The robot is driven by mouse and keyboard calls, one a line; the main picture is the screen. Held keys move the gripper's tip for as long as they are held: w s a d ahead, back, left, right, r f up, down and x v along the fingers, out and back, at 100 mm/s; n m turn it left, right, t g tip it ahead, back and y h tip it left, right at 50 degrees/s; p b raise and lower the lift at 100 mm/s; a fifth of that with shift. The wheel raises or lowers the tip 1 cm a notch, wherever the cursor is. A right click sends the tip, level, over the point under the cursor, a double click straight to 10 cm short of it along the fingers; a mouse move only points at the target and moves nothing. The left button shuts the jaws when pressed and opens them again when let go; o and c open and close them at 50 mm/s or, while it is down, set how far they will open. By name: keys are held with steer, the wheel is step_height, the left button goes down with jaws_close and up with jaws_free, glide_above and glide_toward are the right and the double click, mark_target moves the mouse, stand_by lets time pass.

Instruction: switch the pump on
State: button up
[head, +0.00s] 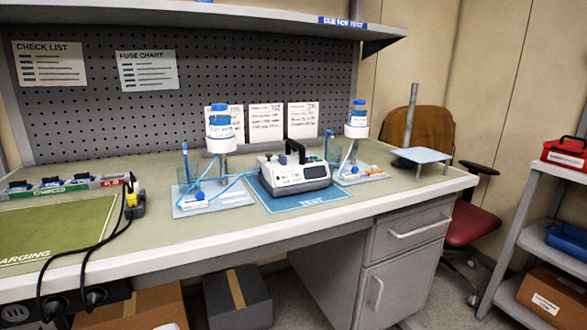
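The pump (294,175) is a grey and white box with a black carry handle, standing upright on a blue mat (330,196) in the middle of the bench. Its front panel faces me and has a small dark display and small controls. They are too small to tell a power switch or whether the pump is on. Light blue tubing (240,178) runs from the pump's left side to a bottle stand (216,195) with a blue-capped bottle (220,122). My gripper is not in view.
A second bottle stand (361,178) is close on the pump's right. A metal stand with a flat plate (422,155) is farther right. A green charging mat (50,232), black cables and a plug block (133,207) lie left. A shelf (200,26) overhangs the back. The bench front before the pump is clear.

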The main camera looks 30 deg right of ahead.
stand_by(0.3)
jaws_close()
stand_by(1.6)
